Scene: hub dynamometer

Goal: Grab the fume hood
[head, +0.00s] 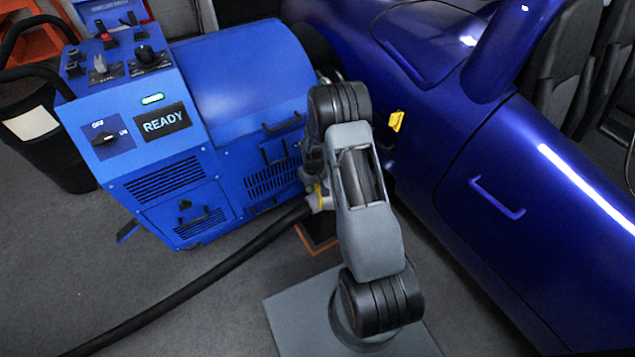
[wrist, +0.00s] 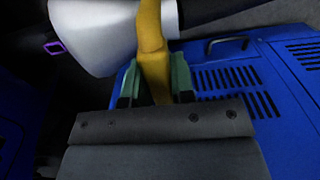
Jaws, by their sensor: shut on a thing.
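The fume hood (wrist: 95,38) shows in the wrist view as a pale, flared piece at upper left, with a yellow handle (wrist: 151,45) and a dark hose (wrist: 215,10) running off to the upper right. My gripper (wrist: 155,80) is shut on the yellow handle, with a green-padded finger on each side of it. In the head view a bit of yellow (head: 319,193) shows beside my arm at the end of the thick black hose (head: 230,258). My arm hides most of the hood and gripper there.
The blue dynamometer cabinet (head: 240,85), with a READY display (head: 165,122), stands at left. A dark blue car (head: 480,150) stands close on the right. A black bin (head: 45,130) is at far left. Grey floor is open at lower left, crossed by the hose.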

